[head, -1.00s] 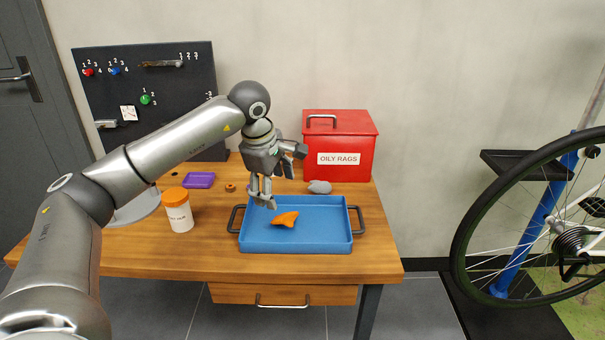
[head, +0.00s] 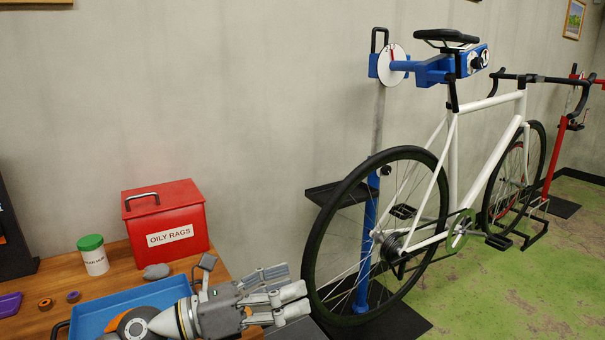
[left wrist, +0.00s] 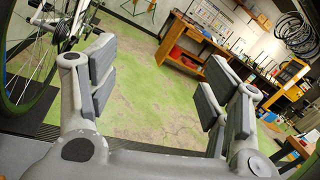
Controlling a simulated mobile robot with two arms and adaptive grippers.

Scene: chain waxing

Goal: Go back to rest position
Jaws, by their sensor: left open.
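My left gripper (head: 282,295) is in the lower middle of the head view, over the right end of the workbench, pointing right toward the bike's rear wheel. Its fingers are apart with nothing between them; the left wrist view shows the same open fingers (left wrist: 155,88) with green floor beyond. My left arm covers part of the blue tray (head: 95,315) on the bench. My right gripper is in neither view.
A red oily rags box (head: 165,222), a green-capped jar (head: 93,255) and a grey lump (head: 156,271) stand on the bench (head: 128,278). A white bicycle (head: 452,180) on a blue stand is close to the gripper's right. Green floor (head: 520,290) is open farther right.

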